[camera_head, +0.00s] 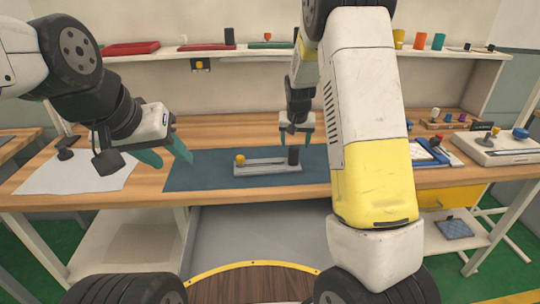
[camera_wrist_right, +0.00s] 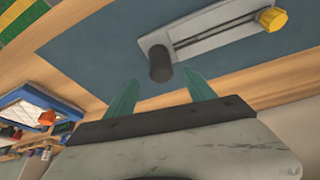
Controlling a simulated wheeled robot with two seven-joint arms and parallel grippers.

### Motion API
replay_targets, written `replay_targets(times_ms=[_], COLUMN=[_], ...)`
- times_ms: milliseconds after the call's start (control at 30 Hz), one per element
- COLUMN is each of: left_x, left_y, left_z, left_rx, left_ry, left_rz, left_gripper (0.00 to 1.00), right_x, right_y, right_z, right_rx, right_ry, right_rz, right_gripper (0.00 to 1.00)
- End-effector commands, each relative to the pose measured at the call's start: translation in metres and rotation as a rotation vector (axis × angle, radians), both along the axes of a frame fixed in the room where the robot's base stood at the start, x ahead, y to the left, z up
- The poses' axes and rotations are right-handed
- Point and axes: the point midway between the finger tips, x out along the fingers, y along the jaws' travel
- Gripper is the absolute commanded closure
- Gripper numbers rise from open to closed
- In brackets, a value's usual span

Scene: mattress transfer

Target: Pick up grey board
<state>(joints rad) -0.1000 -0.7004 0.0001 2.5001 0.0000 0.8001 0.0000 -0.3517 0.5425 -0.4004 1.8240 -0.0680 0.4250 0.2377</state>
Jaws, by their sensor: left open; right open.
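The grey board (camera_head: 268,169) is a narrow flat plate with a slot, a yellow knob at its left end and a dark cylinder at its right end. It lies on a dark blue mat (camera_head: 205,171) on the wooden table. In the right wrist view the board (camera_wrist_right: 205,32) lies beyond the fingertips, with the dark cylinder nearest. My right gripper (camera_head: 298,140) is open and empty, close behind the cylinder end; its teal fingers (camera_wrist_right: 160,92) are spread apart in the wrist view. My left gripper (camera_head: 170,158) is open and empty, left of the board over the mat's left edge.
A white sheet (camera_head: 75,172) with a dark object lies on the left of the table. A blue-edged tray (camera_head: 430,152) and a white device (camera_head: 497,146) stand on the right. A shelf (camera_head: 190,54) with small items runs along the back wall.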

Motion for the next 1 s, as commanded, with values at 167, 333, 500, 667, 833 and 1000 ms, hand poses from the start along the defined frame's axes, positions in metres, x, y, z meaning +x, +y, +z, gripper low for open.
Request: replay_targets(times_ms=[167,333,500,667,833,1000], left_x=[0.000,0.000,0.000,0.000,0.000,0.000], left_y=[0.000,0.000,0.000,0.000,0.000,0.000], left_z=[0.000,0.000,0.000,0.000,0.000,0.000], left_rx=[0.000,0.000,0.000,0.000,0.000,0.000], left_ry=[0.000,0.000,0.000,0.000,0.000,0.000], left_rz=[0.000,0.000,0.000,0.000,0.000,0.000], left_gripper=[0.55,0.55,0.55,0.55,0.55,0.55], right_x=[0.006,0.015,0.020,0.020,0.020,0.019], right_y=[-0.001,-0.002,-0.002,-0.002,-0.001,-0.001], right_z=[-0.022,-0.046,-0.056,-0.055,-0.055,-0.055], right_rx=[0.001,0.000,0.001,0.001,0.001,0.001], right_ry=[0.003,0.003,0.001,0.000,0.000,0.000], right_rz=[-0.001,-0.001,0.000,0.000,-0.001,-0.001], right_gripper=[0.37,0.37,0.37,0.37,0.65,0.98])
